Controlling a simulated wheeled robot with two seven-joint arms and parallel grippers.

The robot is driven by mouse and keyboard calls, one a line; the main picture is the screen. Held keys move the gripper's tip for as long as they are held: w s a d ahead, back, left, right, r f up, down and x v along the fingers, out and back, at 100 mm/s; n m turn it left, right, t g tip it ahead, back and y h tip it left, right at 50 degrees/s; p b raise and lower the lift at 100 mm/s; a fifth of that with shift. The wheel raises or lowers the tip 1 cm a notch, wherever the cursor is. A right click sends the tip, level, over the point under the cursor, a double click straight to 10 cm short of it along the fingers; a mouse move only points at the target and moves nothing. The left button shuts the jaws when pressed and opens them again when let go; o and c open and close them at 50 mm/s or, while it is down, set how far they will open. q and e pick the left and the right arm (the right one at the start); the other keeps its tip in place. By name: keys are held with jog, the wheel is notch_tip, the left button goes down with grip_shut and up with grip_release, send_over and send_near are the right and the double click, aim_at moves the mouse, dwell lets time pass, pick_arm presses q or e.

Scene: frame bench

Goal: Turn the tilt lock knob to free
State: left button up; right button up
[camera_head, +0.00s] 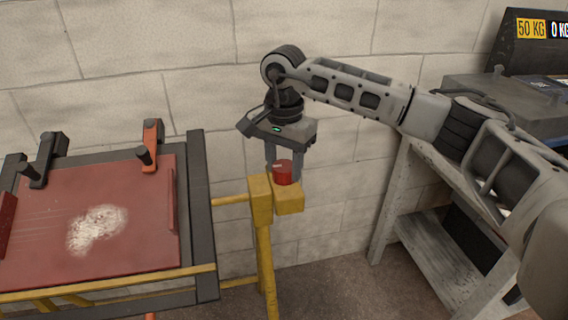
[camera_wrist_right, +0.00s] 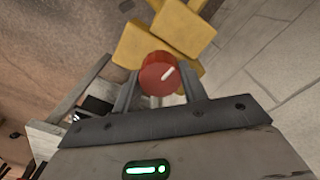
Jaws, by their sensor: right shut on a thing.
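The tilt lock knob (camera_head: 283,172) is a red round knob on top of a yellow block at the right side of the frame bench. In the right wrist view the knob (camera_wrist_right: 159,74) shows a white pointer line running toward the upper right. My right gripper (camera_head: 284,168) points down from above, its two fingers on either side of the knob and shut on it. In the right wrist view the fingers (camera_wrist_right: 158,92) flank the knob. My left gripper is not in view.
The yellow block and post (camera_head: 262,215) carry the knob beside the dark frame (camera_head: 203,225), which holds a red-brown panel (camera_head: 140,235) with a pale patch. Clamps (camera_head: 151,150) stand at its back edge. A grey shelf bench (camera_head: 425,240) stands at right; a block wall is behind.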

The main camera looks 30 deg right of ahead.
aim_at(284, 166)
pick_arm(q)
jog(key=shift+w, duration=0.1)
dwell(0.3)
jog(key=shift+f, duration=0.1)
pick_arm(e)
jog(key=o, duration=1)
pick_arm(q)
jog(key=shift+p, duration=0.35)
pick_arm(e)
notch_tip(284, 166, up, 16)
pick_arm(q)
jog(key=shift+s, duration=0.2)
pick_arm(e)
jog(key=shift+s, duration=0.1)
